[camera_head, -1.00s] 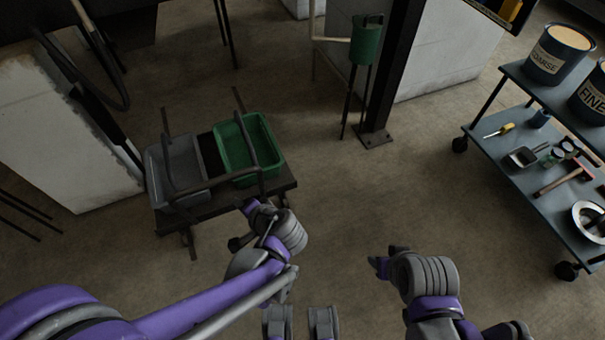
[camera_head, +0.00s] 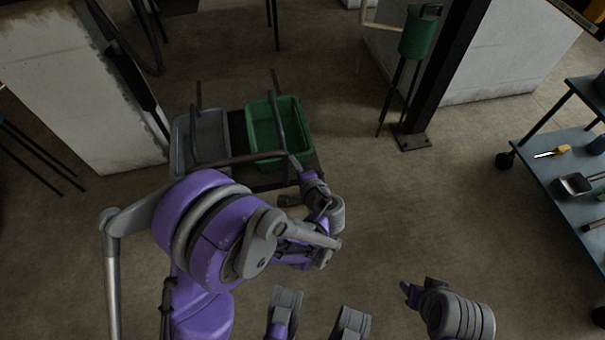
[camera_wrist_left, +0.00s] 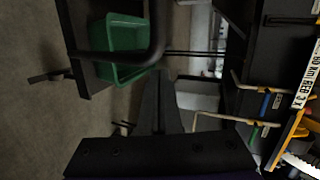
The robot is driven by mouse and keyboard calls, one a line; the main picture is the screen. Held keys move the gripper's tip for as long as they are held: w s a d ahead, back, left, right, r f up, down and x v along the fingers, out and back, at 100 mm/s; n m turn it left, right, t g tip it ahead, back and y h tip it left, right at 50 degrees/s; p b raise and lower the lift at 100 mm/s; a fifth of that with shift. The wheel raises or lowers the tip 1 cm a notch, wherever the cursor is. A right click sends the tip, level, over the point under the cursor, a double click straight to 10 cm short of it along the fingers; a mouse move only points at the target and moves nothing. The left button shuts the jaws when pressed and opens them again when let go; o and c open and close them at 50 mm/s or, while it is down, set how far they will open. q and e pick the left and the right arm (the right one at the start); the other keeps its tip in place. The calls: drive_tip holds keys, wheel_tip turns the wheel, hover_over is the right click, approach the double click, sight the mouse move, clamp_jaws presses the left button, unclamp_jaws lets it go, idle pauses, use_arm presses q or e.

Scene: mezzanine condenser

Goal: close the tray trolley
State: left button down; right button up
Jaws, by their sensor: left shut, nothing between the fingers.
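The tray trolley (camera_head: 238,130) stands on the floor left of centre, with a grey tray (camera_head: 199,142) on its left and a green tray (camera_head: 282,124) on its right. A dark bar (camera_head: 230,161) runs along its near side. My left gripper (camera_head: 294,162) is shut and empty at the right part of this bar, by the near side of the green tray; contact is unclear. In the left wrist view, the green tray (camera_wrist_left: 125,45) and the dark bar lie just ahead of the shut fingers (camera_wrist_left: 162,82). My right gripper (camera_head: 408,289) hangs apart at lower right; its jaws are too small to read.
A white block (camera_head: 90,90) stands left of the trolley. A dark post (camera_head: 440,75) and a green bin on legs (camera_head: 417,38) stand to the right. A blue-grey cart (camera_head: 560,180) with tools is at far right. Floor between post and trolley is clear.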

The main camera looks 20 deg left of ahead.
sight(287, 153)
use_arm(q)
drive_tip(key=shift+x, duration=1.55)
drive_tip(key=shift+w, duration=0.1)
